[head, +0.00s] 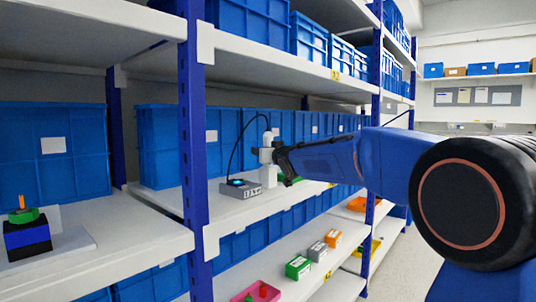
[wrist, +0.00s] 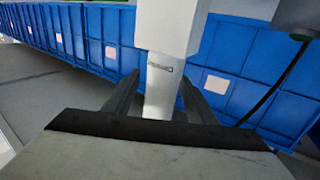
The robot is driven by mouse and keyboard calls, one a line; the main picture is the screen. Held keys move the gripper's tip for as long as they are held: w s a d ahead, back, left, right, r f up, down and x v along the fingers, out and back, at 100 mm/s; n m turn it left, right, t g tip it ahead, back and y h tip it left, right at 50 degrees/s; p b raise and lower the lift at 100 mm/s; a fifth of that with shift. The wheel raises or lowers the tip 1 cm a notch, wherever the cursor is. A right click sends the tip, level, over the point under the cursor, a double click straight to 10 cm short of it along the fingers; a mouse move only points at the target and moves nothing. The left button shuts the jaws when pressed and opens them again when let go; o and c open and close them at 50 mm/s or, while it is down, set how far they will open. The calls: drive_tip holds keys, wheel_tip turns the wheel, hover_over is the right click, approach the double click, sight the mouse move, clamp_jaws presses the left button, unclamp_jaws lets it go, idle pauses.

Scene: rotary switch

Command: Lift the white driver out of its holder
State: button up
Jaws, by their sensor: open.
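The white driver (head: 266,154) stands in the head view at the edge of the middle shelf, above its white holder (head: 268,177). My gripper (head: 277,158) is right at the driver, coming from the right. In the wrist view a white body with small dark lettering, seemingly the driver (wrist: 164,88), lies between the two dark fingers of my gripper (wrist: 160,92). The fingers are open, one on each side of it. Whether they touch it I cannot tell. My gripper hides part of the driver and holder in the head view.
A grey control box (head: 240,189) stands left of the holder, with a black cable (head: 236,143) arcing above it. Blue bins (head: 160,146) line the shelf behind. A blue post (head: 192,150) stands to the left. A green object (head: 290,179) is partly hidden behind my gripper.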

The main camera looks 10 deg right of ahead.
drive_tip(key=shift+w, duration=0.4)
clamp_jaws()
drive_tip(key=shift+a+r, duration=0.1)
drive_tip(key=shift+r, duration=0.1)
